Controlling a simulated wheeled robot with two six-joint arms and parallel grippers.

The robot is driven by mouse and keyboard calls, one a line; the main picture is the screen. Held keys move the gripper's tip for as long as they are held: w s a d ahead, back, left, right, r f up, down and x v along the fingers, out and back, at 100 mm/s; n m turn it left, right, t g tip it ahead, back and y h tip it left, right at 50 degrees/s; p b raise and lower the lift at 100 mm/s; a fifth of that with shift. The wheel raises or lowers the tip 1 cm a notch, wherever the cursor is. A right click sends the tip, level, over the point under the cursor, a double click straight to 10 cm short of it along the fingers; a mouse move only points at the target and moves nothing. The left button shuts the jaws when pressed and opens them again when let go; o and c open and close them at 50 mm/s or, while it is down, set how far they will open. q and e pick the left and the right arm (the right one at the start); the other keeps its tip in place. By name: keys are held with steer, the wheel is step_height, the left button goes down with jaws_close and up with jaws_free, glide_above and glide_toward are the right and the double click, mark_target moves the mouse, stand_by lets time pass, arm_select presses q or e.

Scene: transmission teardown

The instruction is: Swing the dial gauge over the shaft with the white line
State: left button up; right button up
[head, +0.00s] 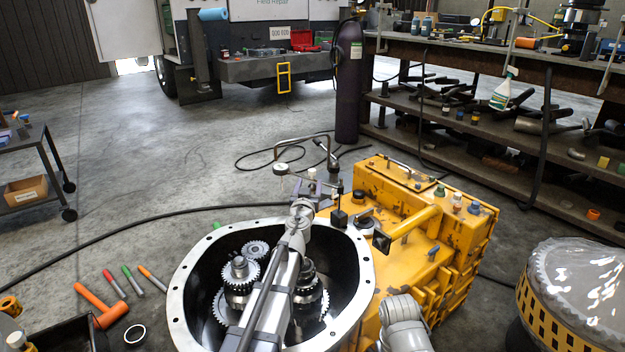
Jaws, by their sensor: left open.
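The dial gauge (282,168) is a small round white face on a thin metal arm, just beyond the far rim of the open housing (190,277). A small black block (339,218), apparently its stand base, sits on the yellow casing. My left gripper (318,186) is open, close beside the gauge's rods; I cannot tell whether it touches them. Inside the housing, a geared shaft (240,268) stands at the left. Another shaft (309,276) is partly hidden behind my left arm. I cannot make out a white line on either. My right gripper is out of view.
The yellow transmission casing (440,245) extends right of the housing, with small bottles on top. An orange mallet (100,308) and several markers lie at the left. A plastic-covered round part (575,285) stands at the right. A dark gas cylinder (348,85) stands behind.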

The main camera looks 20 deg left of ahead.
mark_target(312, 175)
arm_select(q)
steer(key=w, duration=0.5)
steer(key=w+a, duration=0.1)
steer(key=w, duration=0.1)
steer(key=shift+w+a, duration=0.1)
steer(key=shift+w, duration=0.3)
steer(key=shift+c, duration=0.3)
steer(key=shift+s, duration=0.1)
jaws_close()
stand_by(0.7)
